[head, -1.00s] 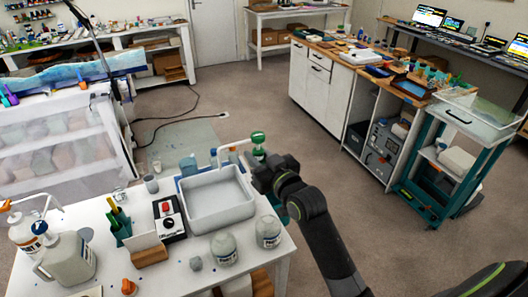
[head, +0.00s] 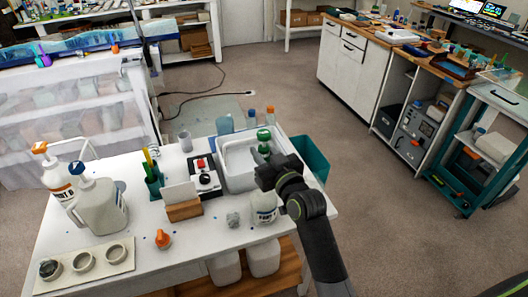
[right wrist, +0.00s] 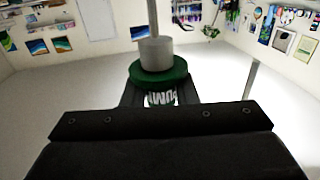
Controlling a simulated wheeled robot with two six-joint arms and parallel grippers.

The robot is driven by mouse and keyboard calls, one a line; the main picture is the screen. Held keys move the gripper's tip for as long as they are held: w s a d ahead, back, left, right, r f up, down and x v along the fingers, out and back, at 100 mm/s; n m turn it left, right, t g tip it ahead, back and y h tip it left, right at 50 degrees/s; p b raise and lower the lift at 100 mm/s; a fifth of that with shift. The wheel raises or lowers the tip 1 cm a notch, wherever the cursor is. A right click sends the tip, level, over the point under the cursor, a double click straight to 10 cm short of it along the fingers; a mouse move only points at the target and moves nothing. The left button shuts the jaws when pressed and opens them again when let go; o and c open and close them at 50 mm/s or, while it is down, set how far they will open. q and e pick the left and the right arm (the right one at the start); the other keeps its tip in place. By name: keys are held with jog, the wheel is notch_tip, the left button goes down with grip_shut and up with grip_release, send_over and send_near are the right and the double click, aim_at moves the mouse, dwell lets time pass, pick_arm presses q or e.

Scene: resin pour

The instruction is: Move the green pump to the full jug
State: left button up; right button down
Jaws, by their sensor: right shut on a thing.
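The green pump (head: 264,136) is upright, its green head above my right gripper (head: 265,160). The right gripper is shut on it, in front of the white basin's right part. In the right wrist view the pump's green collar (right wrist: 158,73) and grey stem sit between the fingers. A white jug (head: 264,208) with a dark label stands on the table below the gripper. I cannot tell which jug is full. My left gripper is out of view.
The white basin (head: 232,181), a black device (head: 203,177), a wooden card holder (head: 184,210) and a green holder (head: 153,181) stand mid-table. An orange cap (head: 163,239) and a tray of cups (head: 122,246) are in front. A teal bin (head: 312,158) stands right.

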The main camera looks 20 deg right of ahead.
jog(key=shift+f+b, duration=1.45)
jog(key=shift+f, duration=0.4)
jog(key=shift+f+b, duration=2.3)
jog(key=shift+f, duration=0.4)
jog(key=shift+f, duration=0.15)
jog(key=shift+f+b, duration=0.55)
jog(key=shift+f, duration=0.1)
jog(key=shift+f+b, duration=0.3)
jog(key=shift+f, duration=0.25)
jog(key=c, duration=1.1)
grip_release()
jog(key=shift+o, duration=0.2)
